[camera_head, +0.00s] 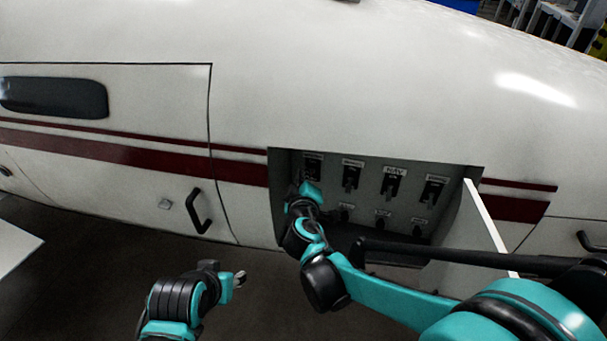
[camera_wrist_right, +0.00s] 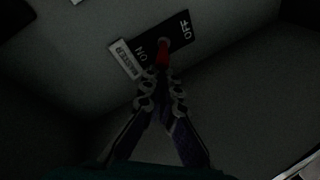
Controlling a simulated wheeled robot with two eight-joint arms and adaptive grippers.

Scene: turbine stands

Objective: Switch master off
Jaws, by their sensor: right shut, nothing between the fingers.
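The master switch (camera_wrist_right: 178,38) shows in the right wrist view as a dark plate marked ON and OFF, with a label reading MASTER beside the ON end. Its red lever (camera_wrist_right: 163,55) stands between the two words; which way it is set I cannot tell. My right gripper (camera_wrist_right: 162,78) is shut, with its fingertips right at the lever; contact is unclear. In the head view the right gripper (camera_head: 303,184) is inside the left end of the panel recess, below the leftmost switch (camera_head: 312,166). My left gripper (camera_head: 240,279) hangs low outside the fuselage, away from the panel; its jaws are too small to judge.
The recess (camera_head: 385,152) holds a row of labelled switches with smaller ones below. Its white door (camera_head: 487,228) stands open on the right, close to my right arm. A black handle (camera_head: 201,212) sticks out from the fuselage at left.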

